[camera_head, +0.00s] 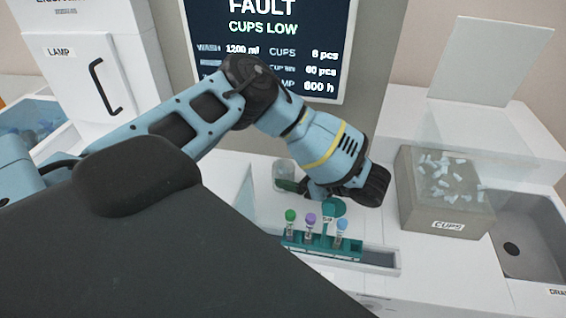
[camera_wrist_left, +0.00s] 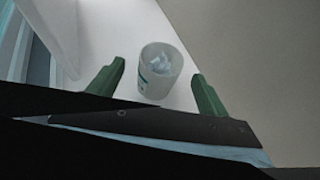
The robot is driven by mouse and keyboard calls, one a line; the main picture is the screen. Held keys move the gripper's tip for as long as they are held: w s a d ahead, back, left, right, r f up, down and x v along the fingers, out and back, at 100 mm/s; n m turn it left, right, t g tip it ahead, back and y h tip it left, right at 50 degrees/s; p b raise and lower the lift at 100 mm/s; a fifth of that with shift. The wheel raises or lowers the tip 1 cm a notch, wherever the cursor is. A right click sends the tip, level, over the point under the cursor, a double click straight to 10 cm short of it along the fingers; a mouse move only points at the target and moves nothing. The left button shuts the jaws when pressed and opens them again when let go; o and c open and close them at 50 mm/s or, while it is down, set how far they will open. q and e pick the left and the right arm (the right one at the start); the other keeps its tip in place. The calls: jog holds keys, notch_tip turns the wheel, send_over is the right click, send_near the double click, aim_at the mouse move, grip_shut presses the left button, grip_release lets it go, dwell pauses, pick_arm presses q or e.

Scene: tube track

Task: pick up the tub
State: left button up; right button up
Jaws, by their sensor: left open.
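The tub is a small, pale, see-through cup with several white pieces inside. It stands upright on the white surface in the left wrist view (camera_wrist_left: 152,84). In the head view the tub (camera_head: 284,169) is partly hidden behind my left gripper. My left gripper (camera_wrist_left: 158,70) is open, with one green finger on each side of the tub. A gap shows between the tub and each finger in the wrist view. In the head view the left gripper (camera_head: 314,188) is just right of the tub, below the wrist. My right gripper is not in view.
A teal rack (camera_head: 322,247) with several capped tubes stands in front of my left gripper. A box marked CUPS (camera_head: 447,222) and a sink (camera_head: 525,235) are at the right. A white cabinet marked LAMP (camera_head: 75,75) is at the left, and a display (camera_head: 270,50) stands behind.

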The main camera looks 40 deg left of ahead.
aim_at(278, 170)
pick_arm(q)
jog(key=shift+x, duration=3.35)
jog(key=shift+w+d+f, duration=0.1)
jog(key=shift+f, duration=0.05)
jog(key=c, duration=1.1)
